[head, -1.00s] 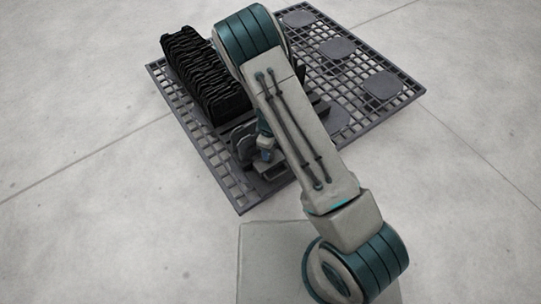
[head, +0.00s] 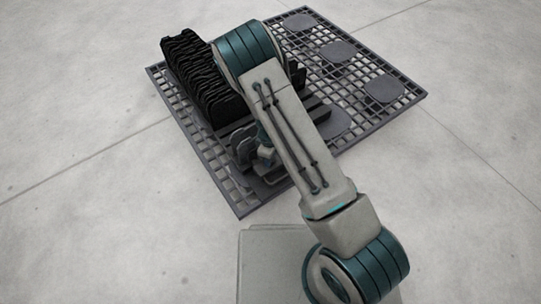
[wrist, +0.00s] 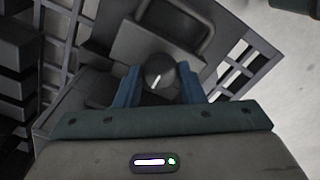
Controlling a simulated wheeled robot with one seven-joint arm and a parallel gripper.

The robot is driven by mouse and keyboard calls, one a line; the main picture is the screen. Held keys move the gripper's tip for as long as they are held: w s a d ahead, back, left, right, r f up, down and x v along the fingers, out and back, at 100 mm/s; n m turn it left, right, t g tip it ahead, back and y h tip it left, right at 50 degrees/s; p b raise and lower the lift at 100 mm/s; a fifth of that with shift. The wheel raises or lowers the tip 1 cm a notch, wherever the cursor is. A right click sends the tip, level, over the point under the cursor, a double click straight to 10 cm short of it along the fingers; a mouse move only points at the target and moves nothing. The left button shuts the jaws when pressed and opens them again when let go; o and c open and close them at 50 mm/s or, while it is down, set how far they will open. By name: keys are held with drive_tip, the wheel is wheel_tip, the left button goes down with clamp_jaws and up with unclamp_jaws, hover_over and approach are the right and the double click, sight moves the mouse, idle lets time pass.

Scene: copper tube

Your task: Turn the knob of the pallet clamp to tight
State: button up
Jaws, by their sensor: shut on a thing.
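The pallet clamp's knob (wrist: 160,72) is a dark round knob with a short white line on its face, in the upper middle of the wrist view. My gripper (wrist: 166,84) has its two blue fingers on either side of the knob and is shut on it. The clamp body (wrist: 155,40) is dark grey and lies behind the knob. In the head view my arm hides the knob and most of the gripper; the clamp's dark parts (head: 243,146) show just left of the arm.
The dark lattice pallet (head: 222,172) lies on a pale concrete floor. A row of black ribbed pieces (head: 203,80) stands on its left part, close to my arm. Flat round pads (head: 383,88) sit on its right side.

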drive_tip(key=shift+w+d, duration=0.1)
drive_tip(key=m+p, duration=0.1)
drive_tip(key=m, duration=0.2)
drive_tip(key=shift+r+m, duration=0.15)
drive_tip(key=shift+m, duration=0.25)
drive_tip(key=m+p, duration=0.1)
drive_tip(key=m, duration=0.3)
drive_tip(key=shift+w+m, duration=0.1)
drive_tip(key=shift+m, duration=0.2)
drive_tip(key=m+p, duration=0.1)
drive_tip(key=m, duration=0.3)
drive_tip(key=shift+p, duration=0.4)
drive_tip(key=m+p, duration=0.1)
drive_tip(key=m, duration=0.3)
drive_tip(key=shift+m, duration=0.3)
drive_tip(key=o, duration=1)
